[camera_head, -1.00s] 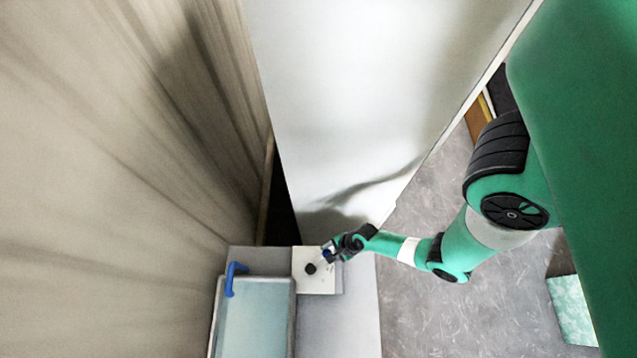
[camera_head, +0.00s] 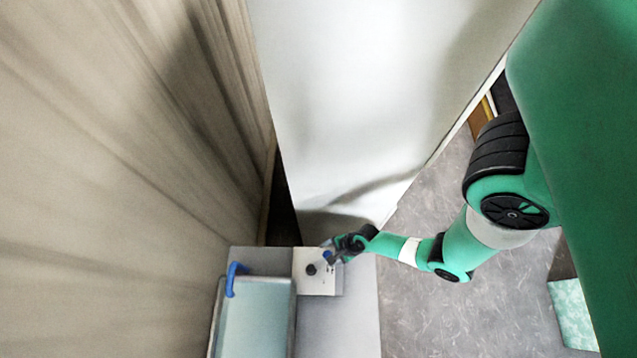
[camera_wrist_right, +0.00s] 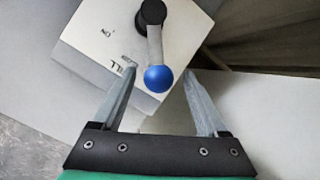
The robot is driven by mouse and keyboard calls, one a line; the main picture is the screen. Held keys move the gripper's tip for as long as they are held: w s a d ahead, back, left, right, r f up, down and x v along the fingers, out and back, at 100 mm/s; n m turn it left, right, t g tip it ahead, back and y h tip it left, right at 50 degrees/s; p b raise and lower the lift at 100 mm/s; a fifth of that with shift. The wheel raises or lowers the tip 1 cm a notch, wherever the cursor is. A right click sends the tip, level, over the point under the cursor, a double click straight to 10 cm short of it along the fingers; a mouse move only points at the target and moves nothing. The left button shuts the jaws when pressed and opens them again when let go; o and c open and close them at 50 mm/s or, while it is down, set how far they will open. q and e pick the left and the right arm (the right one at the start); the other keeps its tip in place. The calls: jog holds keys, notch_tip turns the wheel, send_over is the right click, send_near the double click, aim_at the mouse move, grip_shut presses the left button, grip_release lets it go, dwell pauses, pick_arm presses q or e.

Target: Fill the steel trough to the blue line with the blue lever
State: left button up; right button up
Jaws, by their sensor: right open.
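The lever is a grey arm with a blue ball knob (camera_wrist_right: 158,79) on a black pivot (camera_wrist_right: 152,14), fixed to a white box (camera_wrist_right: 95,38). In the head view the blue knob (camera_head: 327,255) lies up and right of the black pivot (camera_head: 311,269). My right gripper (camera_wrist_right: 158,73) is open, its two fingers on either side of the knob with gaps between. It also shows in the head view (camera_head: 329,249). The steel trough (camera_head: 293,322) is at the bottom left, under a blue spout (camera_head: 231,284). Its inside looks pale blue-green; the blue line cannot be made out.
The trough and white box stand on a grey bench (camera_head: 340,325). A tall white panel (camera_head: 360,100) rises behind, and a beige wall (camera_head: 110,190) stands at the left. Grey floor (camera_head: 440,320) is open to the right.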

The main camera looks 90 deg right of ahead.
jog(key=p+v, duration=0.3)
jog(key=v, duration=0.8)
jog(key=shift+r+p, duration=0.15)
jog(key=shift+p, duration=0.15)
jog(key=shift+s, duration=0.1)
